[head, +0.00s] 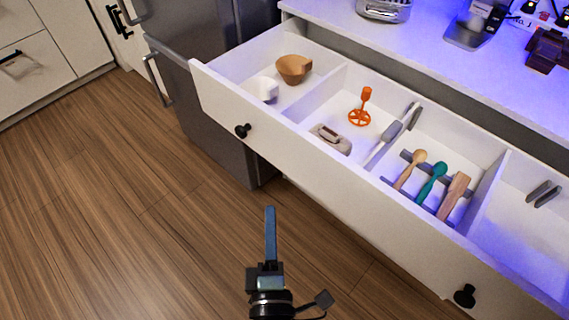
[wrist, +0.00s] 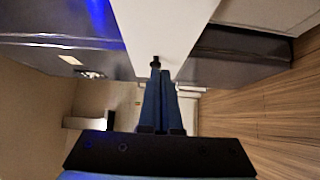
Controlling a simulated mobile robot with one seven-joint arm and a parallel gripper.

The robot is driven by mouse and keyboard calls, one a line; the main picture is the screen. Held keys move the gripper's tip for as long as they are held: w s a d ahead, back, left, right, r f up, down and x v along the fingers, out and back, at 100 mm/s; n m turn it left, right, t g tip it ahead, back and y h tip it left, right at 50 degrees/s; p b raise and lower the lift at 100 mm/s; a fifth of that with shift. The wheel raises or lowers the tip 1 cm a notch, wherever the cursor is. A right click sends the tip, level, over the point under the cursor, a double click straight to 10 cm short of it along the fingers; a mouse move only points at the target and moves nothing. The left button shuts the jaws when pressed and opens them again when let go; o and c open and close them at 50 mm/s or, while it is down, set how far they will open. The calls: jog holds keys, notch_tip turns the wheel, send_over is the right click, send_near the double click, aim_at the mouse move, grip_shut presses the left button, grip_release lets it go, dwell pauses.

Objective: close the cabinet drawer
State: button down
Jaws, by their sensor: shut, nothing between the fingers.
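The white cabinet drawer (head: 330,175) is pulled far out and shows its divided inside in the head view. Its front has a black round knob (head: 242,130) at the left and another black knob (head: 464,295) at the right. My gripper (head: 270,210) is over the floor in front of the drawer, apart from its front, with its blue fingers together and empty. In the wrist view the fingers (wrist: 160,75) point toward the white drawer front (wrist: 165,30). A small black knob (wrist: 155,61) shows just beyond their tips; whether they touch it I cannot tell.
The drawer holds a brown bowl (head: 293,69), a white cup (head: 268,88), an orange tool (head: 360,108) and several utensils. A white countertop (head: 440,55) with appliances lies above. A dark grey fridge (head: 205,60) stands at left. The wooden floor (head: 120,230) is clear.

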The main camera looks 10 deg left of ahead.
jog(key=p, duration=0.1)
send_near(284, 153)
jog(key=w+a, duration=0.3)
jog(key=shift+w+d+p, duration=0.4)
jog(key=shift+w+d, duration=0.15)
jog(key=shift+w, duration=0.35)
jog(key=shift+w+d, duration=0.35)
jog(key=shift+w, duration=0.15)
